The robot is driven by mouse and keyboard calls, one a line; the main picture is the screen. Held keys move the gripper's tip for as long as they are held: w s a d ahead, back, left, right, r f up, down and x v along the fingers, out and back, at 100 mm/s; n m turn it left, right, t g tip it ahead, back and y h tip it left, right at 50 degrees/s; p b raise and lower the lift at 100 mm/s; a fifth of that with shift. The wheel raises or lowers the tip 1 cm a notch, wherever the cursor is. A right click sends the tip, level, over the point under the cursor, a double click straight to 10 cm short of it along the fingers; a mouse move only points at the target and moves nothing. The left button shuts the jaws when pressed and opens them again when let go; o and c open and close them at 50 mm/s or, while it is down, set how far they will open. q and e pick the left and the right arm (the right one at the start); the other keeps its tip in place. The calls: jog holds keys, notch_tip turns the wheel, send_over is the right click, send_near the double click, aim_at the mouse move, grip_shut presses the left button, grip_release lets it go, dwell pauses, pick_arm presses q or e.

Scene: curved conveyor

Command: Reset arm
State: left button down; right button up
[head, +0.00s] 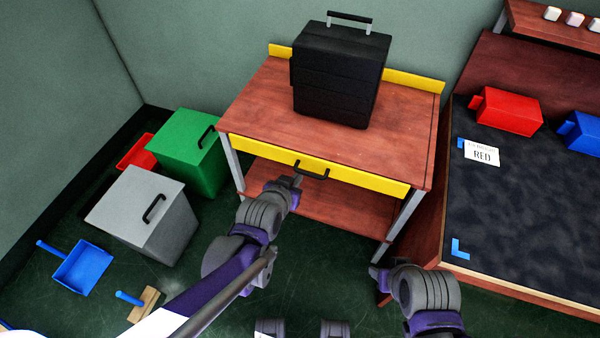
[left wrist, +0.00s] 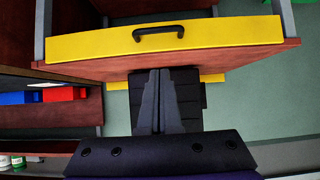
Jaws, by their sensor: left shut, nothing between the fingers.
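My left gripper (head: 292,182) is in front of the wooden workbench (head: 262,100), just below and left of the black handle (head: 312,170) on its yellow drawer front (head: 360,178). In the left wrist view, its fingers (left wrist: 158,100) are together with nothing between them. The drawer handle (left wrist: 158,33) shows there beyond the fingertips, apart from them. My right gripper (head: 380,277) is at the lower right, near the bench's front right leg. Its fingers are small and partly hidden, so their opening is unclear.
A black toolbox (head: 338,75) stands on the bench. Green (head: 190,155) and grey (head: 145,215) bins stand left of it. A blue dustpan (head: 82,268) and brush (head: 143,304) lie on the floor. A dark-topped table (head: 520,220) with red (head: 508,111) and blue (head: 582,133) bins is at the right.

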pick_arm(q)
jog(key=shift+s+r, duration=0.15)
jog(key=shift+s, duration=0.05)
jog(key=shift+a, duration=0.1)
dwell(0.4)
jog(key=s+a+f+n+g+y, duration=0.1)
jog(key=s+a+n+g+y, duration=0.15)
jog(key=s+a, duration=0.65)
jog(key=s+a+f+n+g+y, duration=0.1)
jog(key=s+a+g, duration=0.3)
jog(key=s, duration=0.8)
notch_tip(320, 180, up, 14)
jog(key=w+a+t+p, duration=0.1)
jog(key=p, duration=1.1)
jog(key=shift+w+a+p, duration=0.15)
jog(key=shift+w+p, duration=0.15)
